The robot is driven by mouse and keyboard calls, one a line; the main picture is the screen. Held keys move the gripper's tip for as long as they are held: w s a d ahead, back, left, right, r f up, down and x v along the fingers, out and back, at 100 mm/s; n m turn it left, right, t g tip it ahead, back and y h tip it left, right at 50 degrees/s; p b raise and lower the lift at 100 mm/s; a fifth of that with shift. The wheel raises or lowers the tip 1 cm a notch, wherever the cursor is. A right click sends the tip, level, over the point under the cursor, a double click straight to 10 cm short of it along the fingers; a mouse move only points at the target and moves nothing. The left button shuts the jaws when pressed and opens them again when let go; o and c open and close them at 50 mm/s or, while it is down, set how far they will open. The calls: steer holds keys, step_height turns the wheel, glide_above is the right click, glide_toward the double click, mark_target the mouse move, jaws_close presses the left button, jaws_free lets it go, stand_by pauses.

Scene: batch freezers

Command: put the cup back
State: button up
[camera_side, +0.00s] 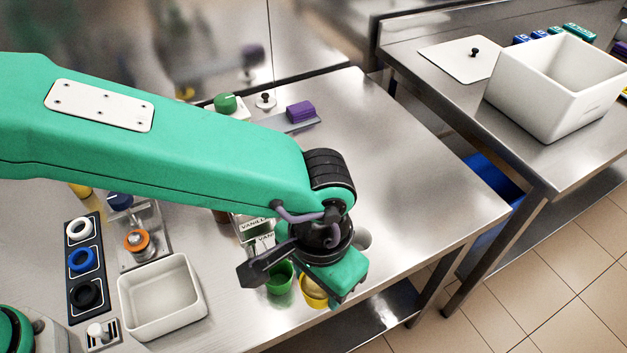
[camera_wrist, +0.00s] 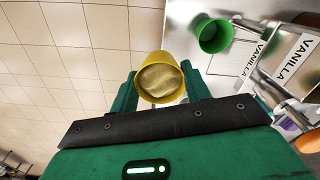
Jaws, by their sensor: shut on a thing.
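A yellow cup (camera_side: 312,291) with a pale yellow-beige content shows below my gripper (camera_side: 335,272) near the table's front edge. In the wrist view, the yellow cup (camera_wrist: 159,60) sits between the two green fingers of my gripper (camera_wrist: 160,85), which is shut on it. A green cup (camera_side: 281,279) stands just left of the yellow cup in the side view. The green cup (camera_wrist: 213,36) also shows in the wrist view, apart from the yellow one. My wrist hides part of the yellow cup in the side view.
Boxes labelled VANILLA (camera_wrist: 292,62) stand near the green cup, partly behind my arm in the side view. A white tray (camera_side: 162,298) lies at the left, beside a black board (camera_side: 84,266) with coloured rings. The steel table (camera_side: 420,215) is clear at right.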

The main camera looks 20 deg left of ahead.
steer(key=w+f, duration=0.1)
steer(key=w, duration=0.2)
steer(key=w+f, duration=0.2)
steer(key=w+a+f, duration=0.1)
steer(key=w+f, duration=0.1)
steer(key=w, duration=0.1)
steer(key=shift+w+f, duration=0.1)
steer(key=shift+w, duration=0.2)
steer(key=shift+f, duration=2)
steer(key=shift+f, duration=0.1)
steer(key=o, duration=1.1)
steer(key=shift+c, duration=0.2)
step_height(320, 180, up, 12)
